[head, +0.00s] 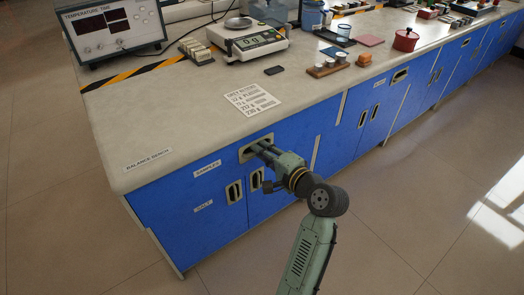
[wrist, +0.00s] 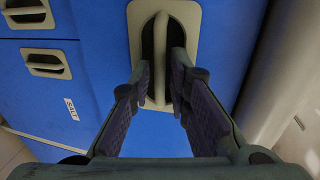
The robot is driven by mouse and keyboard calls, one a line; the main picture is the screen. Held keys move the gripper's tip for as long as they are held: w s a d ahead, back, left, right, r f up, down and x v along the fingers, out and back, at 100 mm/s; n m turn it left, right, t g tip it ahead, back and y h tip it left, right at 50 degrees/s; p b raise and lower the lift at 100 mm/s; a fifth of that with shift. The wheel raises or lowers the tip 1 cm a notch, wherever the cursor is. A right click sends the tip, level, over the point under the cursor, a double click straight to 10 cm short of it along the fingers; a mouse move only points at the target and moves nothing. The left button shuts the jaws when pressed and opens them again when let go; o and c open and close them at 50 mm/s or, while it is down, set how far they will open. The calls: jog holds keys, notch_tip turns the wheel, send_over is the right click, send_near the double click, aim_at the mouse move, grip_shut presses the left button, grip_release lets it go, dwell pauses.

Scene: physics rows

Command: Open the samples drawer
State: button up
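The samples drawer (head: 225,163) is a blue front under the bench top, with a white SAMPLES label (head: 207,169). It looks flush with the fronts around it. Its pale recessed handle (head: 247,153) is at the drawer's right part and shows large in the wrist view (wrist: 160,96). My gripper (head: 262,149) reaches the handle from the front right. The contact faces are partly hidden.
Below is a blue door labelled SALT (head: 203,206), with upright recessed handles (head: 235,191) close under my gripper. The bench top (head: 180,125) overhangs above, holding a balance (head: 247,40), a printed sheet (head: 251,99) and other items. The floor (head: 420,225) in front is clear.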

jog(key=shift+w+a, duration=0.15)
jog(key=shift+w, duration=0.15)
jog(key=shift+c, duration=0.3)
grip_shut()
